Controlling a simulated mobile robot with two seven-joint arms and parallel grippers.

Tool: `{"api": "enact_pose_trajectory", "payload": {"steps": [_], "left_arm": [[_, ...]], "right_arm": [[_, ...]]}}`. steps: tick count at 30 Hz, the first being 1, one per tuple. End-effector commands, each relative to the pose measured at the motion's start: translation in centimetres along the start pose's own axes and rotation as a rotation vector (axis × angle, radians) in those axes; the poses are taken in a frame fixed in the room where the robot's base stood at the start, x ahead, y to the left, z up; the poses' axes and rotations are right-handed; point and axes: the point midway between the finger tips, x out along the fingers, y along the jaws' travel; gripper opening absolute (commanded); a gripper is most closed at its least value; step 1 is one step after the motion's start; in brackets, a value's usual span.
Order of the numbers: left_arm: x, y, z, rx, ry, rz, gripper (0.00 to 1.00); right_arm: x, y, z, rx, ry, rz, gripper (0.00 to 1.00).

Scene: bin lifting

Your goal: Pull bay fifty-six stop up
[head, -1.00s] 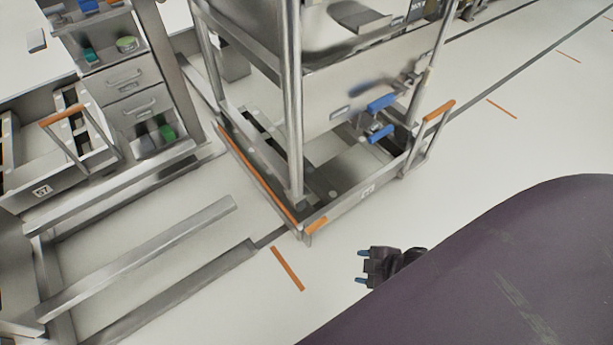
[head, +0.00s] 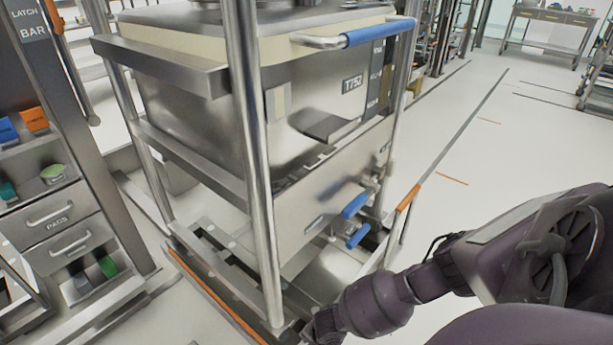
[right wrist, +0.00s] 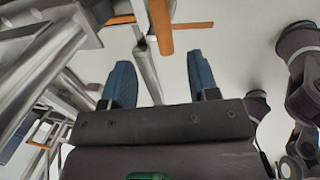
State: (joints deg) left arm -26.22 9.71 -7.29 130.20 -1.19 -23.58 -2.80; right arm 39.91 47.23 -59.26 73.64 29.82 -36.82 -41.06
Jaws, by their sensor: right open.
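An orange-gripped stop handle (head: 408,197) stands on metal legs at the right front corner of the middle bay's low frame in the head view. No bay number is readable on it now. In the right wrist view an orange bar (right wrist: 160,25), likely this handle's grip, lies just beyond and between my fingertips. My left gripper is not in view.
A steel bin marked T752 (head: 352,84) with a blue-gripped bar (head: 380,32) sits in the bay rack. Blue levers (head: 355,207) are below it. A rack post (head: 258,170) stands in front. A drawer cabinet (head: 60,215) is left.

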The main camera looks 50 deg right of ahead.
Motion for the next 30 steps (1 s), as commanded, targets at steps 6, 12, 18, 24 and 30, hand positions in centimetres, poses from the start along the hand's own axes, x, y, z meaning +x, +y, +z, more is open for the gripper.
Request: {"api": "enact_pose_trajectory", "payload": {"steps": [6,12,18,24,30], "left_arm": [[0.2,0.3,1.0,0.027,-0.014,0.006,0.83],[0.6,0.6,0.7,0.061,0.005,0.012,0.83],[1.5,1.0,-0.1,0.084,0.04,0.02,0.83],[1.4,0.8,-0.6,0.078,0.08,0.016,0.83],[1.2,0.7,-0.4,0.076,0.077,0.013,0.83]], "right_arm": [[3.3,-0.7,-0.2,0.0,0.002,-0.012,0.55],[7.0,-0.9,-0.1,0.0,0.001,-0.015,0.55],[9.5,-0.7,-0.2,0.001,0.002,-0.01,0.55],[10.5,-0.3,-0.1,0.001,0.002,-0.003,0.55],[10.5,0.0,-0.1,0.001,0.002,0.001,0.55]]}}
